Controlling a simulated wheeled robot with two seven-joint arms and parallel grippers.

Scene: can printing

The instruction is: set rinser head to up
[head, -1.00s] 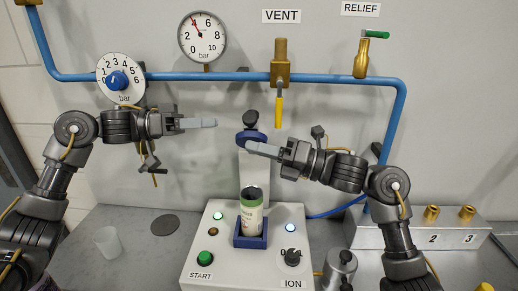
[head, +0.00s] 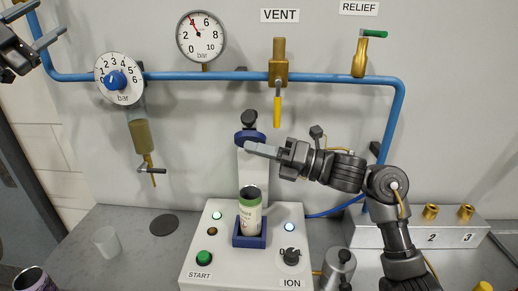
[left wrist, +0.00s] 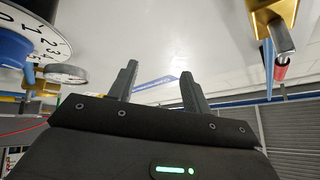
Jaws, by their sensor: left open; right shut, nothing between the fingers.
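The rinser head, a blue ring (head: 250,136) with a black knob on top (head: 249,118), sits on a white upright post (head: 254,172) at the back of the rinser. A can (head: 250,215) with a green rim stands below it in a blue holder (head: 250,241). My right gripper (head: 248,147) is shut and empty, its fingertips at the lower edge of the blue ring; I cannot tell whether they touch it. My left gripper (head: 50,17) is open and empty at the upper left, far from the rinser. Its two fingers show apart in the left wrist view (left wrist: 158,84).
A blue pipe (head: 225,76) runs along the wall with a regulator dial (head: 120,79), a pressure gauge (head: 202,38), a vent valve (head: 279,70) and a relief valve (head: 361,58). A clear cup (head: 105,241) and a dark disc (head: 164,225) are on the counter.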

